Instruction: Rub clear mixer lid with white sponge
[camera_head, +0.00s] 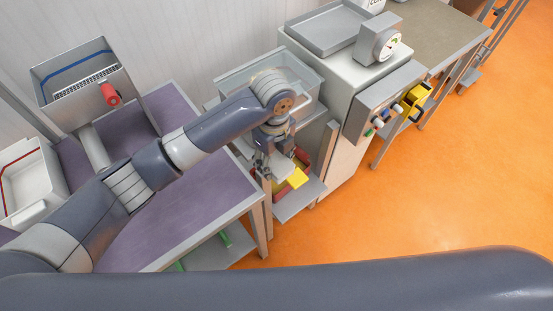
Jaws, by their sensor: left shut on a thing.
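The clear mixer lid (229,84) is a see-through cover on the mixer in the middle of the head view, left of the white machine body. My left arm crosses in front of it and hides much of it. My left gripper (270,167) points down at the front of the mixer, below the lid's front edge. It is shut on a whitish thing, likely the white sponge (281,170), mostly hidden by the fingers. I cannot tell whether the sponge touches anything. My right gripper is out of view.
A purple-topped table (185,205) stands at left with a steel hopper (75,75) and a white tray (30,185). Red and yellow items (298,178) lie below the gripper. The white machine (335,85) carries a dial gauge (388,46). Orange floor (450,180) is clear at right.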

